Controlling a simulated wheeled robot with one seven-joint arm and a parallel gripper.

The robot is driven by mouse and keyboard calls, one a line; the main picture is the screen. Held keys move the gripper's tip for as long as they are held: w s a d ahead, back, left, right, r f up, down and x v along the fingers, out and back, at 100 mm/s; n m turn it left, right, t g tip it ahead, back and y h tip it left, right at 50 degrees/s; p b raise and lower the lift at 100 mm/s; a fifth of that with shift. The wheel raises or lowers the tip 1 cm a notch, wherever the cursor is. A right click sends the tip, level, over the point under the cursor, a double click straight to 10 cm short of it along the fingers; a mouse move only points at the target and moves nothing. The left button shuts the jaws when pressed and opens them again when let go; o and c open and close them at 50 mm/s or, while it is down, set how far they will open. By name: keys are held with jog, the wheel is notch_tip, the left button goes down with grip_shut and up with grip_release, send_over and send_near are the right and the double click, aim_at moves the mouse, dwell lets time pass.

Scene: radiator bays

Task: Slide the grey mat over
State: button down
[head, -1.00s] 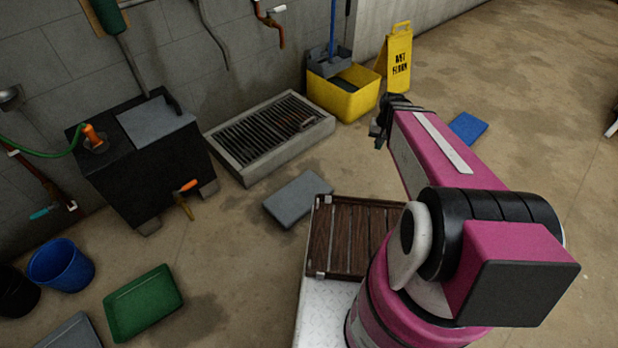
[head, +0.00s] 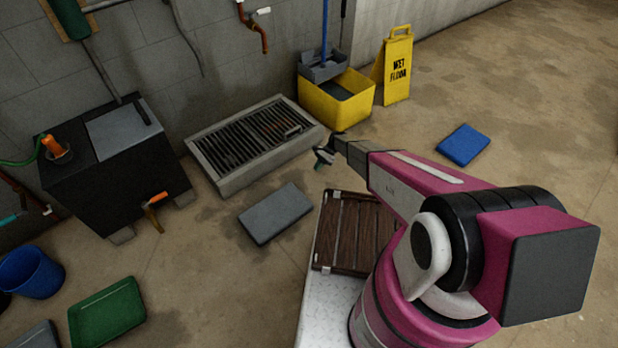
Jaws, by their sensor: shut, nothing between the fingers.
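The grey mat (head: 275,213) lies flat on the concrete floor, in front of the grated drain and left of my slatted wooden deck. Its whole top shows. My gripper (head: 322,158) is up and to the right of the mat in the picture, near the right end of the drain, apart from the mat. It is small and dark here, shut and empty. My magenta arm reaches to it from the lower right.
A raised drain (head: 255,145) with a metal grate stands behind the mat. A black tank (head: 115,165) with an orange-handled tap is at left. A green tray (head: 107,312), a blue bucket (head: 32,272), a yellow mop bucket (head: 337,98), a wet floor sign (head: 397,65) and a blue mat (head: 463,145) stand around.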

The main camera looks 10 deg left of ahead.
jog(key=x, duration=0.9)
jog(key=shift+s+a+f, duration=0.1)
jog(key=shift+s+a, duration=0.9)
jog(key=shift+s, duration=0.25)
jog(key=shift+s+a, duration=0.4)
